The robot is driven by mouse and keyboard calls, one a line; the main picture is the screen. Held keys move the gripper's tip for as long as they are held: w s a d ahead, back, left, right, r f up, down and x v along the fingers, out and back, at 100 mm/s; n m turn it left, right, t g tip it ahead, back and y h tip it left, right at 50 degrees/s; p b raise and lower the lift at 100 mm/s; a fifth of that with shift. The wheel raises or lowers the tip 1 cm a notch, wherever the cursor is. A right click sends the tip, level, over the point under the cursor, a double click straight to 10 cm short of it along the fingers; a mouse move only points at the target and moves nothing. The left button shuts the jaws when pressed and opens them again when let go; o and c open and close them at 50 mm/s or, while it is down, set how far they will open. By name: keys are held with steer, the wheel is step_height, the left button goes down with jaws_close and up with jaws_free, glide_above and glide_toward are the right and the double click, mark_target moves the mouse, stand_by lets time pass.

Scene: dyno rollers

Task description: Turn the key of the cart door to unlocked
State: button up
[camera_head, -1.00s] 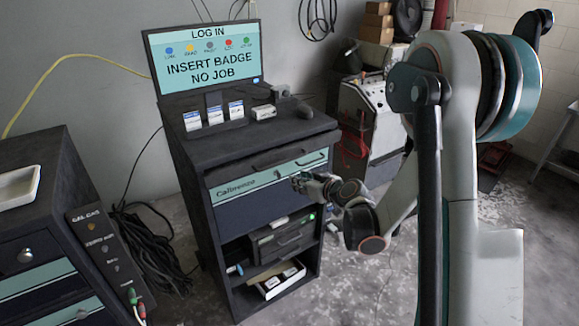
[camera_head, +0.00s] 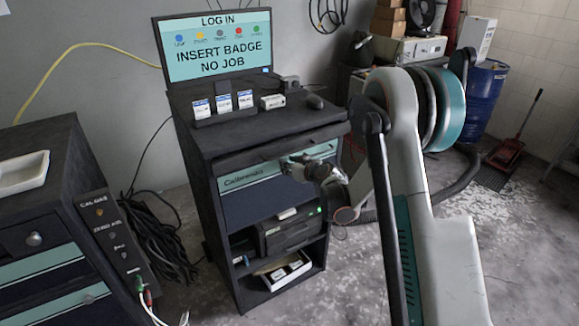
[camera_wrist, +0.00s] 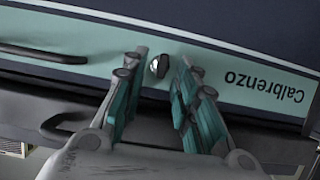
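The dark cart (camera_head: 202,178) stands in the middle of the head view. Its teal front band (camera_head: 249,178) carries the word Calbrenzo. In the wrist view the band is upside down, and a small round dark-and-silver key knob (camera_wrist: 159,66) sits on it beside the lettering. My gripper (camera_wrist: 162,68) is open, with one teal-padded finger on each side of the knob and a visible gap to both. The head view shows my gripper (camera_head: 288,165) right in front of the band's right part, hiding the knob there.
A dark bar handle (camera_wrist: 42,52) lies on the band beside the knob. The cart top holds a screen (camera_head: 216,48) reading INSERT BADGE NO JOB. Open shelves below hold a printer-like box (camera_head: 288,233) and a white tray (camera_head: 287,271). Another dark cabinet (camera_head: 88,190) stands left.

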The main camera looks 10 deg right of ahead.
jaws_close()
steer(key=shift+w+b, duration=0.1)
steer(key=shift+b, duration=0.2)
steer(key=m+y+b, duration=0.2)
steer(key=m+b, duration=0.1)
steer(key=m, duration=0.1)
steer(key=d+f+m+y+b, duration=0.1)
steer(key=m+y+b, duration=0.1)
steer(key=m+b, duration=0.2)
steer(key=m+y+b, duration=0.3)
steer(key=m, duration=0.2)
steer(key=shift+w+d+f+t, duration=0.25)
steer(key=shift+d+f+t, duration=0.1)
steer(key=shift+f+t, duration=0.05)
stand_by(0.4)
steer(key=shift+m+b, duration=0.3)
steer(key=shift+b, duration=0.1)
